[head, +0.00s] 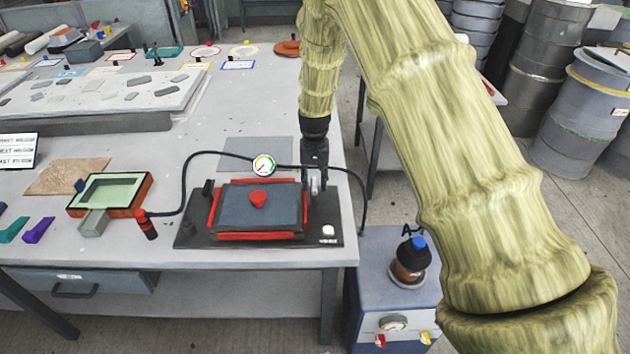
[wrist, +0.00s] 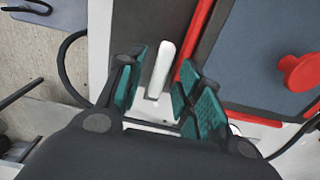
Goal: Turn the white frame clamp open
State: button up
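The white frame clamp (wrist: 161,66) shows in the wrist view as an upright white lever beside the red frame edge (wrist: 196,42). My gripper (wrist: 158,88) is open, with its teal-padded fingers on either side of the lever. A gap shows between the lever and each pad. In the head view my gripper (head: 315,176) is low at the right side of the red frame (head: 256,236), and it mostly hides the clamp there. The frame lies around a dark grey panel (head: 235,210) on a black base plate (head: 190,236).
A red knob (head: 258,198) stands on the panel. A round gauge (head: 264,165) and a black hose (head: 190,170) lie behind the frame. A green tray (head: 110,190) is to the left. A blue unit with a brown bottle (head: 410,262) stands right of the table.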

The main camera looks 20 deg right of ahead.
aim_at(315, 183)
notch_tip(315, 183, up, 12)
jog(key=shift+f, duration=0.25)
jog(key=shift+d, duration=0.1)
dwell(0.5)
